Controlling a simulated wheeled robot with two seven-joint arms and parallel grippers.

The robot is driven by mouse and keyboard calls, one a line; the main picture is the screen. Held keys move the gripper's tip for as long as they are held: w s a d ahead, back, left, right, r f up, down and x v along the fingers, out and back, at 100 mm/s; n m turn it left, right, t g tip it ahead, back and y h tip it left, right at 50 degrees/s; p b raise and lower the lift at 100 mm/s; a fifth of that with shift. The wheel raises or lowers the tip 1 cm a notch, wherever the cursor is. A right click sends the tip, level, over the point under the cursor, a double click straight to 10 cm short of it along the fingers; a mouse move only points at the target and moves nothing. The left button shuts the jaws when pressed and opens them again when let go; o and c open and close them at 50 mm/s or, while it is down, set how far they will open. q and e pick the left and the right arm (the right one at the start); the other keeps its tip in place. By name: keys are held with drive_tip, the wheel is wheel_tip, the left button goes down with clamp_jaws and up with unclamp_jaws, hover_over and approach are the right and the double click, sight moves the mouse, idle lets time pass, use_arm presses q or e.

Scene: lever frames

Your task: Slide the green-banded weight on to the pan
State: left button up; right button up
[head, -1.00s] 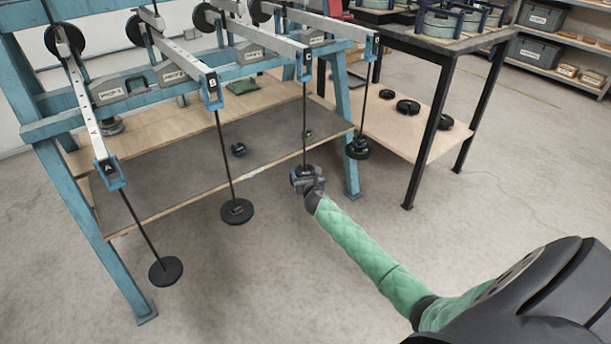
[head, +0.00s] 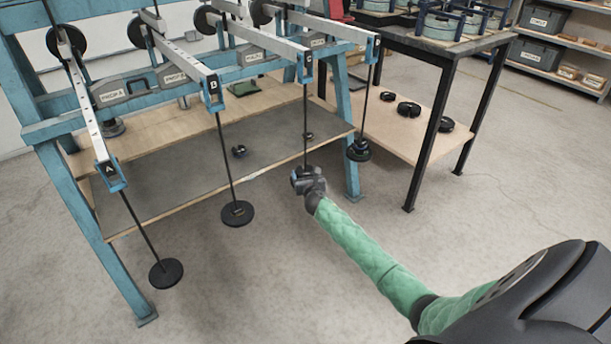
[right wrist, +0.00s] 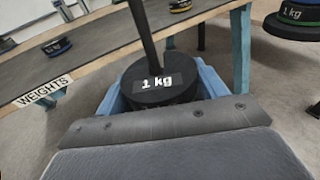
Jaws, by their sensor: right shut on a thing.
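My right gripper (head: 306,182) is at the lower end of the third hanging rod (head: 305,120). In the right wrist view its blue fingers (right wrist: 207,80) are shut around a black weight (right wrist: 160,85) marked 1 kg, with the rod running up through its middle. No coloured band shows on this weight. A pan beneath it is hidden. At the upper right of the right wrist view, a dark disc marked 1 kg (right wrist: 292,14) has a green edge below it; this hangs apart from my gripper. My left gripper is not in view.
Black pans hang from beam A (head: 166,272), beam B (head: 237,213) and the rightmost beam (head: 358,150). A shelf (head: 180,180) behind the rods holds small weights, including a blue-banded one (right wrist: 57,46). A blue frame leg (head: 345,140) stands close right of my gripper.

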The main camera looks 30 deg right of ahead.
drive_tip(key=shift+f, duration=0.3)
idle(0.5)
drive_tip(key=o, duration=1.6)
drive_tip(key=shift+r, duration=0.1)
drive_tip(key=shift+c, duration=0.2)
drive_tip(key=shift+f, duration=0.25)
drive_tip(key=shift+s+r, duration=0.1)
drive_tip(key=shift+s+a, duration=0.1)
drive_tip(key=shift+s, duration=0.05)
drive_tip(key=shift+p+v, duration=0.45)
drive_tip(key=shift+v, duration=0.35)
drive_tip(key=shift+p+v, duration=1.2)
drive_tip(key=shift+v, duration=1.3)
